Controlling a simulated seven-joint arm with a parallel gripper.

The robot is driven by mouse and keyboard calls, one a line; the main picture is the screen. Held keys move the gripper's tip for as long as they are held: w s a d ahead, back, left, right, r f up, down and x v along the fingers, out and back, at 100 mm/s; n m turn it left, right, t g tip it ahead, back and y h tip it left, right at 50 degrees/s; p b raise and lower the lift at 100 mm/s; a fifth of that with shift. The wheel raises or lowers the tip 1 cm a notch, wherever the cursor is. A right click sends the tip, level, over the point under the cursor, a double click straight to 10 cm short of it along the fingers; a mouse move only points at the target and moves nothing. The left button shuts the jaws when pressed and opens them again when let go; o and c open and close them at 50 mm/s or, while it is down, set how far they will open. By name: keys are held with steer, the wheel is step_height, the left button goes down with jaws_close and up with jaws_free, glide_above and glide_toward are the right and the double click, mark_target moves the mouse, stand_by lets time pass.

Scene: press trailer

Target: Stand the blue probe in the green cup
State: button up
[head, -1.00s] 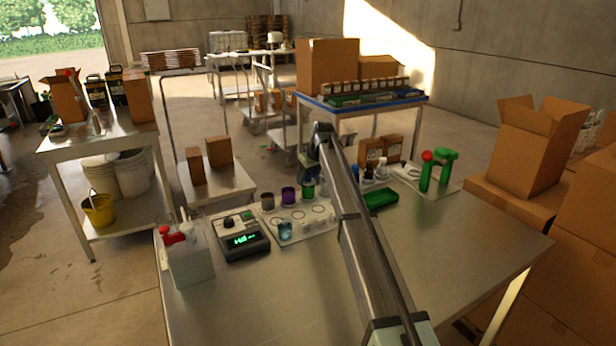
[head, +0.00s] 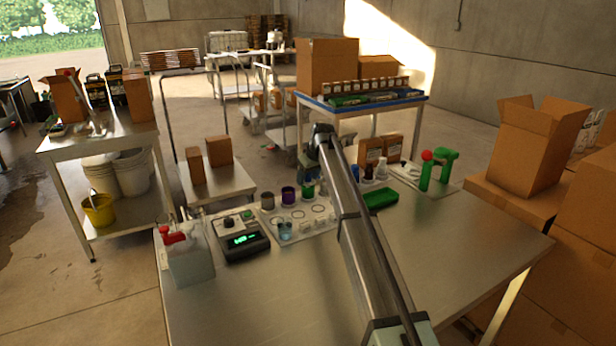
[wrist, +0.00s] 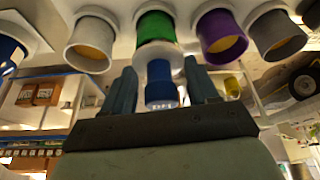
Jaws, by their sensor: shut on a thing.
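The blue probe (wrist: 161,92) is between the two fingers of my gripper (wrist: 163,88) in the wrist view, and the gripper is shut on it. A pale round collar (wrist: 158,56) shows on the probe, toward the green cup (wrist: 155,26). The probe lines up with the green cup's mouth and covers it. I cannot tell whether its end is inside the cup or just outside. In the head view the green cup (head: 308,190) stands in a row on the bench beside my arm. My arm hides the probe and fingers there.
A purple cup (wrist: 221,36) and a grey cup (wrist: 279,36) are on one side of the green cup, a white cup (wrist: 92,44) on the other. A meter (head: 240,240) and a red-topped container (head: 186,258) stand at left.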

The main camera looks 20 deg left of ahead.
steer(key=shift+f, duration=0.45)
steer(key=o, duration=0.8)
steer(key=shift+v, duration=5.45)
steer(key=shift+w+r, duration=0.1)
steer(key=shift+r, duration=0.05)
steer(key=shift+r, duration=4.4)
